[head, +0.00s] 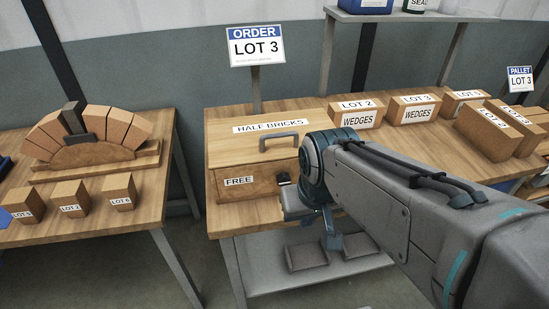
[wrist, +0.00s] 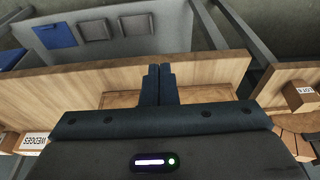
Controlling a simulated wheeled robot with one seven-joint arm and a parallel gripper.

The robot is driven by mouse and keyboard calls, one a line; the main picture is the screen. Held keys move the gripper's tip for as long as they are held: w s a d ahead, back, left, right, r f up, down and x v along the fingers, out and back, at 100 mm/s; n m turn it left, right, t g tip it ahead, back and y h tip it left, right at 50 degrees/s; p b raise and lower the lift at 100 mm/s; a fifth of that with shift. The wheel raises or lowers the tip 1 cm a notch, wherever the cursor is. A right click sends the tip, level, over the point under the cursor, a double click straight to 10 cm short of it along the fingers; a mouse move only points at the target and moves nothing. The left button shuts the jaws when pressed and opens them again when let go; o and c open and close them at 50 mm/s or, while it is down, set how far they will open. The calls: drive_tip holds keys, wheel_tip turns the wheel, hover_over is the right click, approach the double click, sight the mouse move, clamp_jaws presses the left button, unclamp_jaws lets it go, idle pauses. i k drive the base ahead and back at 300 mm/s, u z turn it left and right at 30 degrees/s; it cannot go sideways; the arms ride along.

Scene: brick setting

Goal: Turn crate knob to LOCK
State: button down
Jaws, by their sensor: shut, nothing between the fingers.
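The crate (head: 222,155) is a wooden box labelled HALF BRICKS, with a grey handle (head: 279,137) on its closed lid. It stands on the middle table. Its front shows the word FREE (head: 239,181) at the left. My gripper's two dark fingers (wrist: 158,70) are pressed together and empty in the wrist view. In the head view my arm covers the right end of the crate's front. A small dark part shows there; I cannot tell whether it is the knob or my fingers. I cannot make out the knob or any contact with it.
Wedge boxes (head: 355,115) stand right of the crate, with larger brown blocks (head: 490,133) beyond. An ORDER LOT 3 sign (head: 257,47) rises behind. The left table holds a brick arch (head: 90,135) and small lot blocks (head: 70,198). Grey trays (head: 306,256) lie on the lower shelf.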

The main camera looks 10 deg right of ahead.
sight(283, 178)
drive_tip(key=u, duration=2.2)
drive_tip(key=k, duration=1.25)
drive_tip(key=z, duration=2.05)
drive_tip(key=i, duration=0.5)
drive_tip(key=z, duration=0.05)
